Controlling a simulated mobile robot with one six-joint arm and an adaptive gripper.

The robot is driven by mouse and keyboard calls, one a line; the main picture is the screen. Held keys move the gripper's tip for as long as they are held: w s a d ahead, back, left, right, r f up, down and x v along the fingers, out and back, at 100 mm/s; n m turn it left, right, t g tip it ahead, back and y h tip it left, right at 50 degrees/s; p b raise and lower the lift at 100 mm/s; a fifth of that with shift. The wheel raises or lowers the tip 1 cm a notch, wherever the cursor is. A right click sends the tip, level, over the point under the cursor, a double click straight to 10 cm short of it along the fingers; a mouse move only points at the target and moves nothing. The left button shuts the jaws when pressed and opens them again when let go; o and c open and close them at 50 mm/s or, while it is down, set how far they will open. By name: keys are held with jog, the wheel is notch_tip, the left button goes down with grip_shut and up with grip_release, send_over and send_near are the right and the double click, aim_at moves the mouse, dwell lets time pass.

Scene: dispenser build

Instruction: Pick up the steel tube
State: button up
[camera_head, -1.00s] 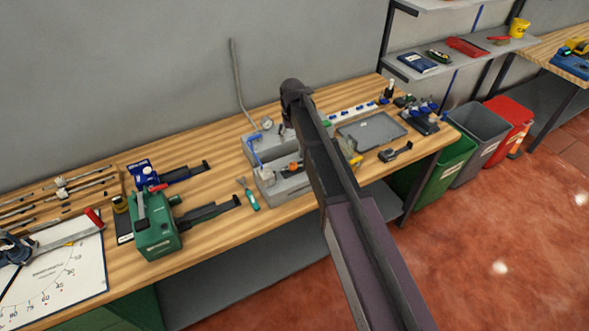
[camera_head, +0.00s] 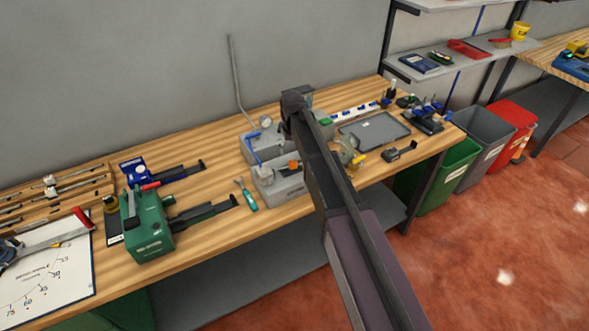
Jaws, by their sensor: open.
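A thin grey bent tube (camera_head: 236,80) rises almost upright against the wall, its lower end bending toward the grey block fixtures on the bench. I cannot tell whether it is held in the fixture there. Several thin metal rods or tubes (camera_head: 40,199) also lie in a wooden rack at the far left. I cannot tell for sure which is the steel tube. My arm reaches over the right part of the bench, its dark wrist above the grey fixtures. My gripper's fingers are hidden by my own arm, and nothing shows as held.
Grey fixtures (camera_head: 277,187) stand mid-bench under my arm, beside a grey tray (camera_head: 374,131). A green machine (camera_head: 147,226) stands at left. A teal-handled tool (camera_head: 248,197) lies between them. Wall and shelf uprights bound the back. Bins (camera_head: 482,133) stand at right.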

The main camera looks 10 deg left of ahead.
aim_at(293, 161)
jog(key=shift+f, duration=0.15)
dwell(0.3)
jog(key=f+b, duration=0.3)
jog(key=shift+s+d+f, duration=0.15)
jog(key=shift+s+d, duration=0.05)
jog(key=shift+f+b, duration=0.9)
jog(key=shift+b, duration=0.25)
grip_shut()
